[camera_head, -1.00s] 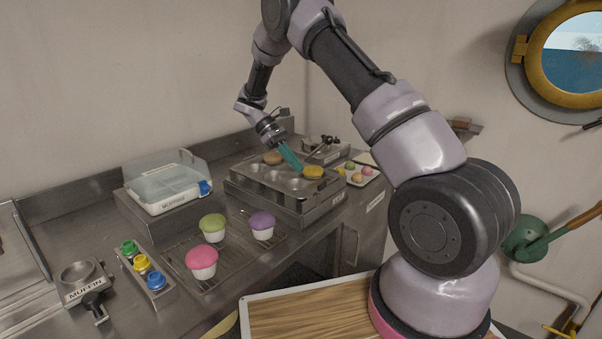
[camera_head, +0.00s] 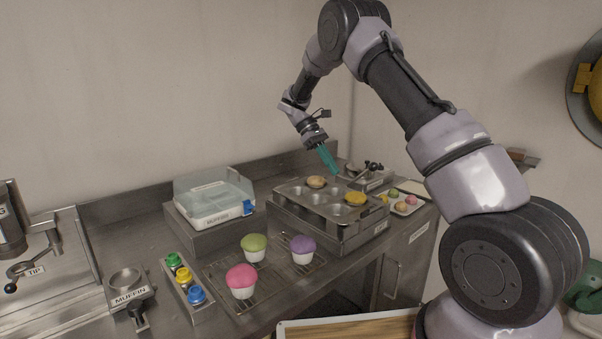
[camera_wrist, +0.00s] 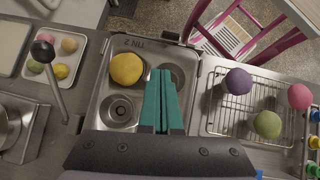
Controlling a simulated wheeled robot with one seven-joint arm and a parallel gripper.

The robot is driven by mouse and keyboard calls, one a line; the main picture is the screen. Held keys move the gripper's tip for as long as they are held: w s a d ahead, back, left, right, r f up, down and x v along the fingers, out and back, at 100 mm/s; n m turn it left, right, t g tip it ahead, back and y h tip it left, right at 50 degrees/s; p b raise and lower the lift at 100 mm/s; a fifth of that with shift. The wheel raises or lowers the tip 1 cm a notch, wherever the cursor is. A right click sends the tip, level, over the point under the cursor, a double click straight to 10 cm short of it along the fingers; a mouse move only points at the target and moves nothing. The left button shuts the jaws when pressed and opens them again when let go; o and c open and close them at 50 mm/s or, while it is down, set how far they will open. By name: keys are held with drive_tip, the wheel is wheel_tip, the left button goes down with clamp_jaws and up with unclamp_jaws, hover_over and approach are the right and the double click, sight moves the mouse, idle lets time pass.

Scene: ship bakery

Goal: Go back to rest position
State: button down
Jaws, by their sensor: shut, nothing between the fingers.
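My gripper (camera_head: 328,159) has teal fingers, shut with nothing between them. It hangs above the muffin tin (camera_head: 288,197), clear of it. In the wrist view the gripper (camera_wrist: 161,78) points over the muffin tin (camera_wrist: 101,82), between a yellow muffin (camera_wrist: 127,68) and an empty cup. In the head view the tin holds a tan muffin (camera_head: 316,182) at its far left and the yellow muffin (camera_head: 355,198) at its right. Its other visible cups look empty.
Green (camera_head: 254,247), purple (camera_head: 302,248) and pink (camera_head: 241,281) muffins stand on a wire rack (camera_head: 222,272). A clear-lidded box (camera_head: 215,209), colored buttons (camera_head: 184,281) and a small plate of colored balls (camera_head: 415,206) are on the counter. Air above the counter is free.

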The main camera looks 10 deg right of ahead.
drive_tip(key=s+d+r+m+t+y, duration=0.2)
drive_tip(key=s+d+r+m+y, duration=0.1)
drive_tip(key=s+r, duration=0.4)
drive_tip(key=s+d+r+m+t+y, duration=0.25)
drive_tip(key=s+r, duration=0.25)
drive_tip(key=r, duration=0.5)
drive_tip(key=s+r+m+t+y, duration=0.1)
drive_tip(key=s+r+m+t, duration=0.1)
drive_tip(key=s, duration=0.7)
drive_tip(key=s+d+r+m+t+y, duration=0.1)
drive_tip(key=s+r+m+t, duration=0.1)
drive_tip(key=s+m+t, duration=0.3)
drive_tip(key=shift+s+d+t, duration=0.15)
drive_tip(key=shift+s+t, duration=0.6)
drive_tip(key=shift+s, duration=1.1)
drive_tip(key=shift+m, duration=0.25)
